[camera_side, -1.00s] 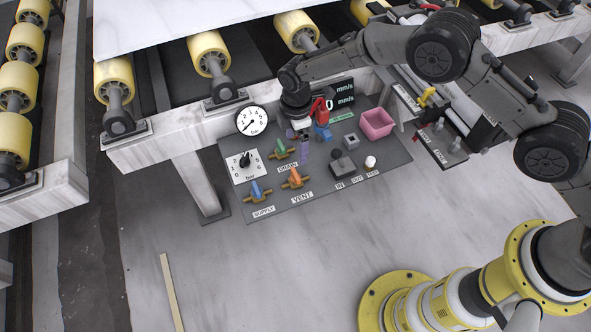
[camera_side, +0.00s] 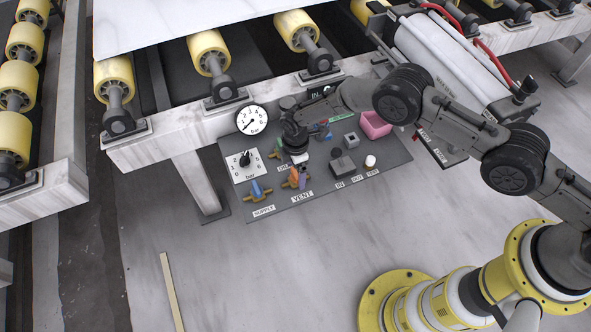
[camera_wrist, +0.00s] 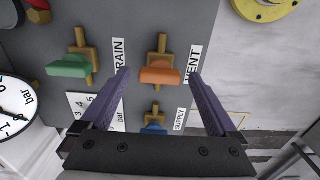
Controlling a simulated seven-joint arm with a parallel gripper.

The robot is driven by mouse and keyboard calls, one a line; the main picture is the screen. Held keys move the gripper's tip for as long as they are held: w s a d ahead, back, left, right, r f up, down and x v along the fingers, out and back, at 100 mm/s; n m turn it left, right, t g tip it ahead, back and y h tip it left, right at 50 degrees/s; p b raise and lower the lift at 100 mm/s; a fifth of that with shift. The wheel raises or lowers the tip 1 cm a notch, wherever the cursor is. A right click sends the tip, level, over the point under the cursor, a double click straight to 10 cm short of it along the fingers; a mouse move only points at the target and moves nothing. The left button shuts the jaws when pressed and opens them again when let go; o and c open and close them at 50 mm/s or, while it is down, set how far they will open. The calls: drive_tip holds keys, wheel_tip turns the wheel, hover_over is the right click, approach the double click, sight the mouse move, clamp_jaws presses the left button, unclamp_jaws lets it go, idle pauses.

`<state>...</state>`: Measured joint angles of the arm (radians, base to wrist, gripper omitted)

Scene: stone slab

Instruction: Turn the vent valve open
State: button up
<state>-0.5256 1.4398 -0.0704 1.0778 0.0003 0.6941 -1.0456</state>
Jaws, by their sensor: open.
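The vent valve has an orange handle (camera_wrist: 159,74) on a brass body and sits beside the VENT label (camera_wrist: 193,63) in the wrist view. In the side view the orange vent handle (camera_side: 290,181) is partly hidden by my gripper (camera_side: 301,178). In the wrist view my gripper (camera_wrist: 156,80) is open, its purple fingers on either side of the vent handle with a gap to each. I cannot tell how far the fingertips are above the handle.
The green drain handle (camera_wrist: 69,66) is left of my fingers, and the blue supply handle (camera_wrist: 154,128) is below the vent handle in the wrist view. A gauge (camera_side: 251,119), a dial plate (camera_side: 244,165), a black joystick (camera_side: 342,162) and a pink bin (camera_side: 375,124) stand around.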

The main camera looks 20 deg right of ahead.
drive_tip(key=c, duration=1.4)
drive_tip(key=shift+m, duration=0.3)
drive_tip(key=m, duration=0.3)
drive_tip(key=shift+m, duration=0.3)
drive_tip(key=m, duration=1.3)
drive_tip(key=shift+m, duration=0.3)
